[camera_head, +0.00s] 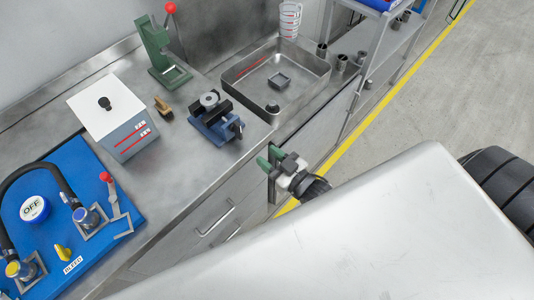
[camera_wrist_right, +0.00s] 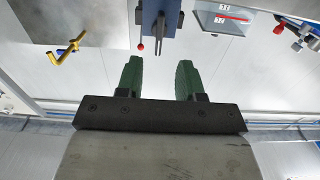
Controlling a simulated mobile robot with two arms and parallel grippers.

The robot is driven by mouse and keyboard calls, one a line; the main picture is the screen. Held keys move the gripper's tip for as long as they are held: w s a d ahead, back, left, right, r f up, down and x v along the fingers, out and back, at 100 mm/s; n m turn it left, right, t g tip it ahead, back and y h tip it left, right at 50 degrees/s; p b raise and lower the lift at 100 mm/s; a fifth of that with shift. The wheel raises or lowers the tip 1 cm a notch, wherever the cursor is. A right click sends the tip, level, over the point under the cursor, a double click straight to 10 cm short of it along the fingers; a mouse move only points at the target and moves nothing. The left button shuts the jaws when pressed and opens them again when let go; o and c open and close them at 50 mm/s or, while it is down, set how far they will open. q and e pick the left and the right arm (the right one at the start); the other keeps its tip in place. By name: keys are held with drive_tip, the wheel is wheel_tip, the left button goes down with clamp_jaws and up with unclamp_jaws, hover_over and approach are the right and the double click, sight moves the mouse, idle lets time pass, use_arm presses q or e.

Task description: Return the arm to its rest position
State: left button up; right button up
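My right gripper (camera_head: 269,157) has green fingers and hangs in front of the workbench's front edge, beside the drawers. In the right wrist view its two fingers (camera_wrist_right: 160,72) stand apart with nothing between them, so it is open and empty. It appears clear of the bench items. My left gripper does not show in either view.
The steel workbench (camera_head: 185,180) holds a blue vise (camera_head: 215,128), a white-topped box (camera_head: 110,115), a green press (camera_head: 160,50), a steel tray (camera_head: 300,65) and a blue pump board (camera_head: 100,235). A shelf rack (camera_head: 378,50) stands beyond. Floor (camera_head: 430,90) at upper right is open.

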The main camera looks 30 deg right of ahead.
drive_tip(key=s+d+f+m+g+h, duration=0.15)
drive_tip(key=s+f+g, duration=0.3)
drive_tip(key=f, duration=0.75)
drive_tip(key=s+d+f+g+h, duration=0.3)
drive_tip(key=s+f, duration=0.2)
drive_tip(key=f, duration=0.7)
drive_tip(key=s+f+g, duration=0.2)
drive_tip(key=s+f, duration=0.3)
drive_tip(key=s, duration=0.3)
drive_tip(key=s+f+g+h, duration=0.1)
drive_tip(key=s+f+g, duration=0.2)
drive_tip(key=s, duration=0.5)
drive_tip(key=s+f+g, duration=0.3)
drive_tip(key=s+f, duration=0.3)
drive_tip(key=s, duration=0.1)
drive_tip(key=shift+s+f+h+b, duration=0.3)
drive_tip(key=shift+s+h+b, duration=0.05)
drive_tip(key=shift+s+b, duration=0.1)
drive_tip(key=shift+w+g, duration=0.1)
drive_tip(key=shift+g, duration=0.15)
